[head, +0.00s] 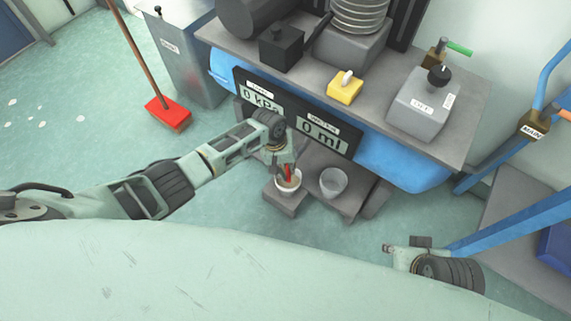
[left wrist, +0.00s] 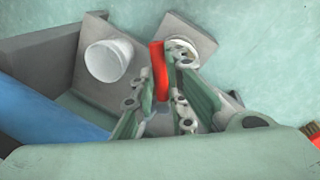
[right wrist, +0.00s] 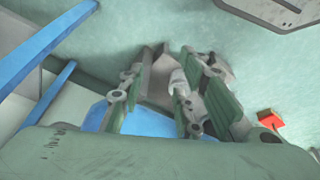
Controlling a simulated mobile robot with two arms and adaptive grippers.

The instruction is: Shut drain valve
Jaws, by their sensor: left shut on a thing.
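The drain valve shows as a red lever (head: 288,171) below the front of the blue tank (head: 385,166). In the left wrist view the red lever (left wrist: 159,62) stands between the fingers. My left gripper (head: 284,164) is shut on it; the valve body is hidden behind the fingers. A small cup (head: 288,187) stands right below the gripper. My right gripper (head: 393,248) is at the lower right, away from the valve. In the right wrist view its fingers (right wrist: 165,65) are apart, with nothing visibly held between them.
A clear cup (head: 333,182) stands right of the lever. Displays above (head: 297,113) read 0 kPa and 0 ml. The grey bench (head: 375,105) carries a yellow switch box (head: 345,90) and a grey box (head: 421,104). A red broom (head: 168,114) stands left. Blue frame bars (head: 510,222) are at right.

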